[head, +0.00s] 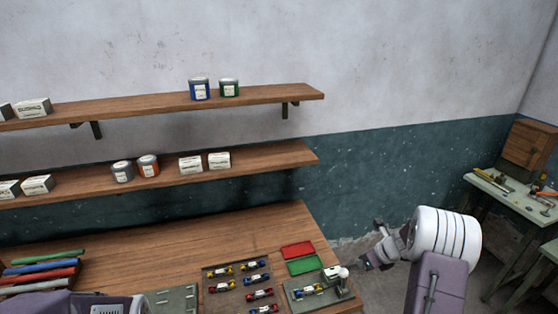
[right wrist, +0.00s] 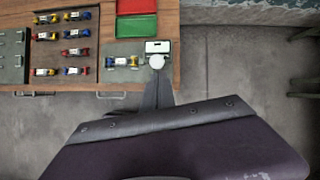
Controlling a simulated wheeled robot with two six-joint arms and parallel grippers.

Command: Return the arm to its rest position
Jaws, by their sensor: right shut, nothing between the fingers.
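My right arm comes in at the lower right of the head view, with its purple link and white ringed joint raised beside the workbench (head: 190,233). My right gripper (head: 367,262) is shut and empty, just right of the bench's right end and apart from it. In the right wrist view the gripper (right wrist: 157,92) shows as narrow dark fingers together, pointing towards the bench edge. A grey fixture (right wrist: 115,50) with a small toy car lies beyond it. My left gripper is not in view; only purple and white parts of me show at the lower left.
The bench holds a tray (head: 208,280) of several toy cars, a red bin (head: 297,250), a green bin (head: 304,266) and coloured rolls (head: 45,262). Two wall shelves (head: 260,94) hold tins and boxes. A side table (head: 510,193) stands far right. Floor right of the bench is clear.

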